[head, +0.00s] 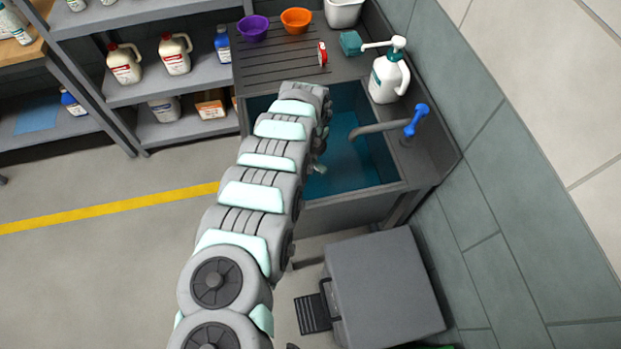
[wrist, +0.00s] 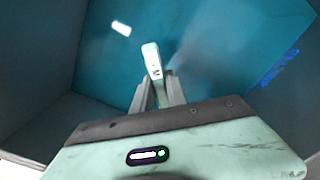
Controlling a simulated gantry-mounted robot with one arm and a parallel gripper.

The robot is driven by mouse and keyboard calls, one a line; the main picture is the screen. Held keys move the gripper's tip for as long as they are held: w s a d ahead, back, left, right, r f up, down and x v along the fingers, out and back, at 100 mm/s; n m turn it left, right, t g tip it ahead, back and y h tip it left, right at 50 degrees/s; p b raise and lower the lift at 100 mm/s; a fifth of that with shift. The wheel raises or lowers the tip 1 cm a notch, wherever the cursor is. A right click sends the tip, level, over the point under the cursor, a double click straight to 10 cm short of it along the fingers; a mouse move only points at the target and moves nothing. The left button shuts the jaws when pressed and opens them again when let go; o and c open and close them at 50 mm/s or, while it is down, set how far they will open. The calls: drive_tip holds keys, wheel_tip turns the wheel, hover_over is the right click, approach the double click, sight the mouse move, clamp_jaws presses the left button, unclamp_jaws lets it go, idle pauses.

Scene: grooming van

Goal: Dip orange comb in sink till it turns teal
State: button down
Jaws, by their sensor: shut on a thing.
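The sink (head: 386,192) holds teal water, and my arm reaches down into its basin. In the wrist view, my gripper (wrist: 158,82) is shut on a narrow, pale mint piece, which I take to be the comb (wrist: 152,60). It points away from the fingers over the teal basin. No orange shows on it, and its teeth cannot be made out. Whether its tip is under the water is not clear.
A grey tap (head: 378,128) with a blue handle (head: 416,120) reaches over the basin's right side. A white pump bottle (head: 388,78) stands behind it. A purple bowl (head: 253,28), an orange bowl (head: 297,20) and a red item (head: 322,53) are on the drainboard.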

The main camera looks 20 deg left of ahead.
wheel_tip(320, 180, up, 16)
drive_tip(key=p, duration=1.1)
drive_tip(key=shift+f+p, duration=0.25)
drive_tip(key=shift+p, duration=0.05)
idle(0.6)
